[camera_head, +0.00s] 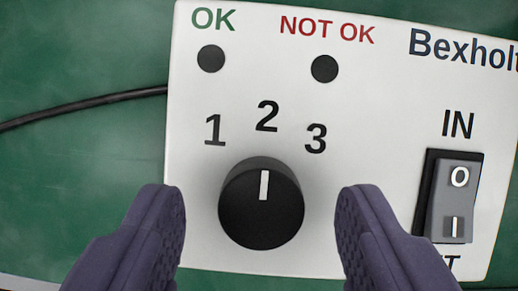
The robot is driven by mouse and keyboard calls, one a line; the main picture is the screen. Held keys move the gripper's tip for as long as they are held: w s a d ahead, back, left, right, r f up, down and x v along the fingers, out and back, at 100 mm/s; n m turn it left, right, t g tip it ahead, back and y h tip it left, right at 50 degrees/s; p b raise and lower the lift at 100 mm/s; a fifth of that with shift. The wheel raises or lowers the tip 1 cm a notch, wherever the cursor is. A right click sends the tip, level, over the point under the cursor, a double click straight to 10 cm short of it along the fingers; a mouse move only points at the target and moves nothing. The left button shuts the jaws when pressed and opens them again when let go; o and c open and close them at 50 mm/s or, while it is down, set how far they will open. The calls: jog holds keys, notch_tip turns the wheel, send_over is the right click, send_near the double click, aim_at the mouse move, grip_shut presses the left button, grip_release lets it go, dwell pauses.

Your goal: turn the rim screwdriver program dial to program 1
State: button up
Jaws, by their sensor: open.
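The program dial (261,222) is a round black knob with a white pointer line on a white panel (395,110). Its pointer line is near upright and points at the 2. The printed numbers 1 (214,130), 2 (267,116) and 3 (316,138) stand in an arc above it. My gripper (260,212) is open, with one purple finger to the left of the dial and one to the right. A gap shows between each finger and the dial in the picture. I cannot tell how far the fingertips are above the panel.
A rocker switch (455,200) marked O and I sits to the right, past the right finger. Two dark round lamps, OK (211,59) and NOT OK (325,69), are at the top. A black cable (85,103) runs left over the green surface (80,50).

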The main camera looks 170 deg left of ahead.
jog(key=shift+w+f, duration=0.25)
jog(key=shift+f, duration=0.3)
jog(key=c, duration=1)
jog(key=shift+r, duration=0.1)
jog(key=shift+s, duration=0.1)
jog(key=n+p, duration=0.1)
jog(key=p, duration=0.1)
jog(key=n+y+p, duration=0.1)
jog(key=n+p, duration=0.1)
jog(key=shift+d+r+n, duration=0.15)
jog(key=shift+d+n, duration=0.05)
jog(key=shift+n, duration=0.1)
jog(key=shift+f+n+y+p, duration=0.1)
jog(key=shift+n+y+p, duration=0.4)
jog(key=shift+n+p, duration=0.45)
jog(key=shift+f+n+y+p, duration=0.1)
jog(key=shift+n+y+p, duration=0.4)
jog(key=shift+n, duration=0.75)
